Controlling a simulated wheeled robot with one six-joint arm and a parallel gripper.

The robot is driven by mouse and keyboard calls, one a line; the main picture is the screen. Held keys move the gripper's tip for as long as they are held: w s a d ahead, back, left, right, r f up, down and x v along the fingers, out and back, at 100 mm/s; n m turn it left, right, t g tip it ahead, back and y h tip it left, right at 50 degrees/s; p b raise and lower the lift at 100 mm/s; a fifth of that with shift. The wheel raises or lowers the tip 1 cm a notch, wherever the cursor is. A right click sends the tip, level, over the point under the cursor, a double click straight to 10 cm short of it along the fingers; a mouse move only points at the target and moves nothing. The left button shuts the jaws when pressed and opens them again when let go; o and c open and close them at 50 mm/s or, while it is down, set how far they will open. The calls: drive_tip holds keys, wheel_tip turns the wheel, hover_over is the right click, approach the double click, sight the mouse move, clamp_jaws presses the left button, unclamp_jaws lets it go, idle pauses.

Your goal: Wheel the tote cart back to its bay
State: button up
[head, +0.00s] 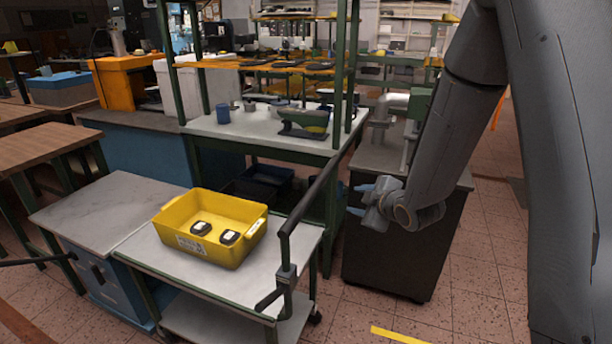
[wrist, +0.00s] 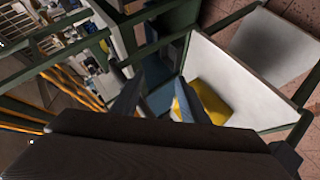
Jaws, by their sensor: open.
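The tote cart (head: 205,285) has a pale top, a green frame, a lower shelf and small castors, and stands at the lower middle of the head view. A yellow tote (head: 247,252) sits on its top and holds two dark items with white labels. The cart's dark handle (head: 284,250) rises at its right end. My gripper (head: 357,199) is open and empty, with blue fingertips, to the right of the handle and apart from it. The wrist view shows part of the yellow tote (wrist: 212,103), partly hidden by a finger. I cannot tell which floor area is the bay.
A grey-topped blue cabinet (head: 105,207) is close at the cart's left. A green-framed workbench (head: 255,135) stands behind it. A dark cabinet (head: 395,245) stands under my gripper. Yellow floor tape (head: 398,335) lies at the front right, with open tiled floor around it.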

drive_tip(key=w+a+r+n+t+y+p, duration=0.1)
drive_tip(key=w+a+n+y, duration=0.1)
drive_tip(key=a+n+y, duration=0.3)
drive_tip(key=w+a+r+n+t+y+p, duration=0.1)
drive_tip(key=w+a+r+n+y+p, duration=0.1)
drive_tip(key=a+n+y, duration=0.3)
drive_tip(key=a, duration=0.4)
drive_tip(key=shift+a+r+n, duration=0.2)
drive_tip(key=shift+a+n, duration=0.1)
drive_tip(key=shift+n, duration=0.1)
clamp_jaws()
